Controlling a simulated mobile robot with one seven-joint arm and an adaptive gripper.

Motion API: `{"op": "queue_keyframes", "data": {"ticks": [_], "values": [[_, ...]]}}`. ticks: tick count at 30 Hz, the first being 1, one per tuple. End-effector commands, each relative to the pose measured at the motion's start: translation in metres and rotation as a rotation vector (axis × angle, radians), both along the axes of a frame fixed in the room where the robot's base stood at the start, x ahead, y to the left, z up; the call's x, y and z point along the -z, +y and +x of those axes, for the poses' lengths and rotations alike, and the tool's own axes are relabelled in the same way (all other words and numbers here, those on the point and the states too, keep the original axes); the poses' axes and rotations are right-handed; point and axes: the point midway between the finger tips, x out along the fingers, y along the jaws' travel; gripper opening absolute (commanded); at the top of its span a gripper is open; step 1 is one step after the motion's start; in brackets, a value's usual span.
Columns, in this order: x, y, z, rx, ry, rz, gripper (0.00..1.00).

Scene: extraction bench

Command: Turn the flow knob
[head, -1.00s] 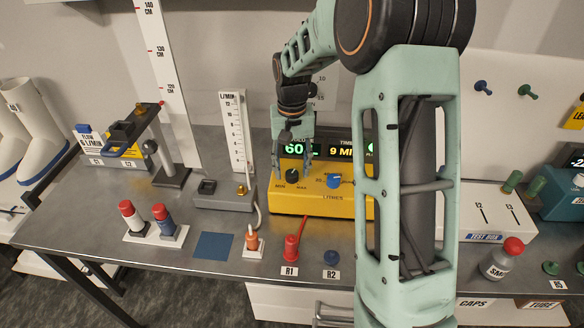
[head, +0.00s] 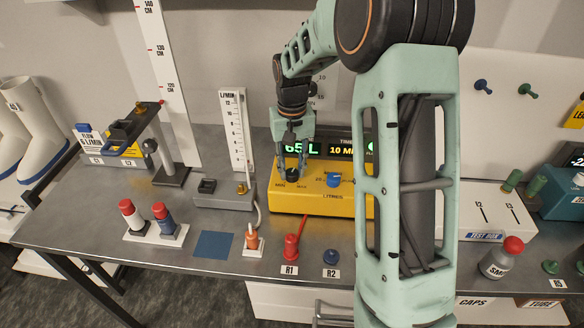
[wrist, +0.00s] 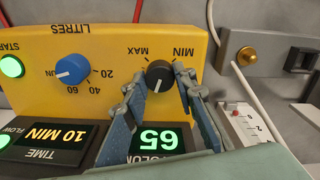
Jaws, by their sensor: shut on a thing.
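The yellow pump box (head: 330,200) stands on the bench and carries a black knob (wrist: 159,76) marked MIN and MAX. The wrist view shows the knob's pale pointer line. My gripper (wrist: 157,82) has a finger on each side of this black knob and is shut on it. In the head view my gripper (head: 291,167) reaches down over the box's left end, partly hiding the knob. A blue knob (wrist: 73,69) marked LITRES sits beside it, untouched. The green display (wrist: 158,139) reads 65 and the time display (wrist: 55,135) reads 10 MIN.
A grey flow meter (head: 225,198) with a brass knob (head: 242,190) and white L/MIN scale stands left of the box. A red bottle R1 (head: 291,248) and an orange-topped piece (head: 251,239) stand in front. My arm hides the box's right end.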

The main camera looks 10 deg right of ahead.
Motion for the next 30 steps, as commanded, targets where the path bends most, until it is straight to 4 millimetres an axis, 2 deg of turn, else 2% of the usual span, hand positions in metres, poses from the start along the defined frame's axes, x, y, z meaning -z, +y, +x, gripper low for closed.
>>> {"op": "queue_keyframes", "data": {"ticks": [11, 12, 16, 25, 30], "values": [[-0.001, 0.000, 0.000, -0.038, -0.001, 0.000, 0.01], [-0.001, 0.000, 0.000, -0.038, -0.001, 0.000, 0.30], [-0.001, 0.000, 0.000, -0.038, -0.001, 0.000, 0.43], [-0.002, 0.000, 0.000, -0.037, -0.001, 0.000, 0.43], [-0.022, 0.000, 0.001, -0.036, -0.004, 0.000, 0.43]]}}
